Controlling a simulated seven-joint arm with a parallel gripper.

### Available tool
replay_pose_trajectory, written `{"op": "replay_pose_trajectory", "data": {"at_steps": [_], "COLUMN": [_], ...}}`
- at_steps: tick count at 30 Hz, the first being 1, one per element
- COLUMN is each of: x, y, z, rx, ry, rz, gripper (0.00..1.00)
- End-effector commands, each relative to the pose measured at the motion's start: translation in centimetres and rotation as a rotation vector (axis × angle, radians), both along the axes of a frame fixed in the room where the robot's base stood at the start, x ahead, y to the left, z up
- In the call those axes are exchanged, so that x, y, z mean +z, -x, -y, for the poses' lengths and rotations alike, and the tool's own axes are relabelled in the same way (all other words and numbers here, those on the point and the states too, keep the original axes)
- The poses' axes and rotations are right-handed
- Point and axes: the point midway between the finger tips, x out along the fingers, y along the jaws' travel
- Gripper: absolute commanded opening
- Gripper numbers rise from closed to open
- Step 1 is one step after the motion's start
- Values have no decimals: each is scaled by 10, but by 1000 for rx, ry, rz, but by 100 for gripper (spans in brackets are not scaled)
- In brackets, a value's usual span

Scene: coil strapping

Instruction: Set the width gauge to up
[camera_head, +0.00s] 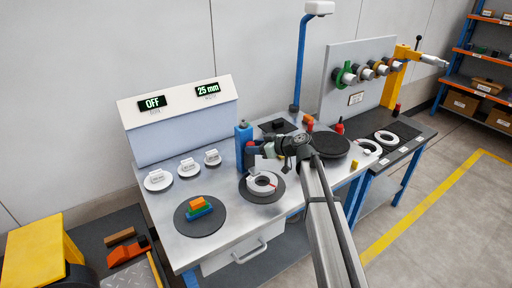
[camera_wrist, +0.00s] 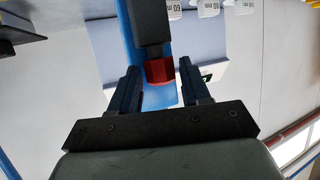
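The width gauge appears to be the upright blue post (camera_head: 243,133) near the middle of the bench; I cannot read its setting. In the wrist view, which looks inverted, a blue upright (camera_wrist: 131,35) carries a dark block (camera_wrist: 150,22) with a red piece (camera_wrist: 159,71) at its end. My gripper (camera_head: 257,149) is beside the post in the head view. In the wrist view my gripper (camera_wrist: 160,75) has its two fingers apart, with the red piece lined up between the tips. A gap shows on both sides; no contact is visible.
A console reads OFF (camera_head: 152,103) and 25 mm (camera_head: 207,90). Several white labelled discs (camera_head: 158,180) stand before it. A white coil (camera_head: 262,184) lies on a dark round plate below my gripper. Coloured blocks (camera_head: 200,208) sit on another plate. A tall blue lamp post (camera_head: 300,65) stands behind.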

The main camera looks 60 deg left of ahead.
Motion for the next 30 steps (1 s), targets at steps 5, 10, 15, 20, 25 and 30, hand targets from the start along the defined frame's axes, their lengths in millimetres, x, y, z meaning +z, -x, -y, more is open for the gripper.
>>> {"op": "replay_pose_trajectory", "data": {"at_steps": [5, 10, 15, 20, 25, 30], "x": [0, 0, 0, 0, 4, 24], "y": [0, 0, 0, 0, 0, 0], "z": [0, 0, 0, 0, 0, 0], "rx": [0, 0, 0, 0, 0, 1], "ry": [0, 0, 0, 0, 0, -3], "rz": [0, 0, 0, 0, 0, 1], "gripper": [29, 13, 0, 0, 0, 0]}}
